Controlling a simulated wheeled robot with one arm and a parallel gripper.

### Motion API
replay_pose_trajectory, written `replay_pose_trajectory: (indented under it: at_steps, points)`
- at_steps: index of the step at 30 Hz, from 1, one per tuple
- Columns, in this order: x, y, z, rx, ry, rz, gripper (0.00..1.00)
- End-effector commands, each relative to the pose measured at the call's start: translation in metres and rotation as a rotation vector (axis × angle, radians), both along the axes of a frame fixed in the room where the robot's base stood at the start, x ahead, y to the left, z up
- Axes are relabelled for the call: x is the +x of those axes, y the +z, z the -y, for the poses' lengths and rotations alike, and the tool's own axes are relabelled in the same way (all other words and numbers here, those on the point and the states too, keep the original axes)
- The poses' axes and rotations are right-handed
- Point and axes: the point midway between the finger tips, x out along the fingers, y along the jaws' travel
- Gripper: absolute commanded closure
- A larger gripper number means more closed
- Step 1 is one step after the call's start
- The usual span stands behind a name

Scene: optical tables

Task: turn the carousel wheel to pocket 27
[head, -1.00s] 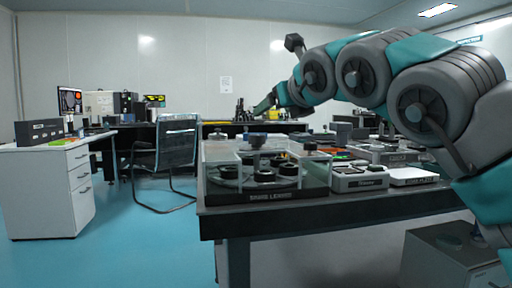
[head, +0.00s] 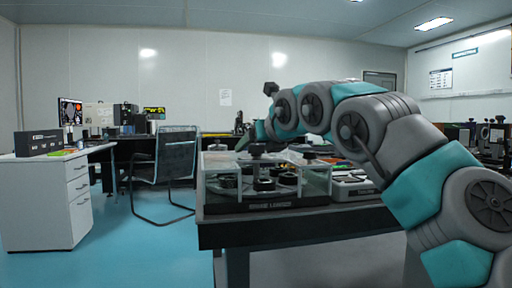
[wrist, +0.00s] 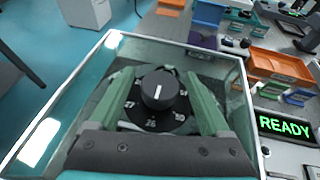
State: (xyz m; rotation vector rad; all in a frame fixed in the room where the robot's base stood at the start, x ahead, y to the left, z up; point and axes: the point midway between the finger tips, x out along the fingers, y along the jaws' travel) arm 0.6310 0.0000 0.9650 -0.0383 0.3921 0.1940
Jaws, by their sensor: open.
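The carousel (head: 268,204) is a clear-walled case on the near table, with black round parts inside. Its wheel knob (wrist: 160,90) is black with a white pointer line, which points toward the top of the wrist view. The black dial (wrist: 153,121) around it bears small white numbers; one at lower left looks like 27, another at the bottom like 26. The knob also shows on top of the case in the head view (head: 258,149). My gripper (wrist: 158,78) is open, its green fingers on either side of the knob with visible gaps. Whether they are level with it, I cannot tell.
A lit READY display (wrist: 286,127) stands right of the case. A chair (head: 172,160) and a white drawer desk (head: 55,200) stand left, with blue floor between.

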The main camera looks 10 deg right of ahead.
Motion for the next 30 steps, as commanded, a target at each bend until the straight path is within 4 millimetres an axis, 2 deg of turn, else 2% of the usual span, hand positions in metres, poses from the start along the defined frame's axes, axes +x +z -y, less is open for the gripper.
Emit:
replay_pose_trajectory:
  at_steps: [5, 26, 30]
  points:
    - [0.0000, 0.0001, 0.0001, 0.000, 0.000, 0.000, 0.20]
    - [-0.0001, 0.0001, 0.0000, 0.000, 0.000, 0.000, 0.98]
    - [-0.0001, 0.0001, 0.0000, 0.000, 0.000, 0.001, 1.00]
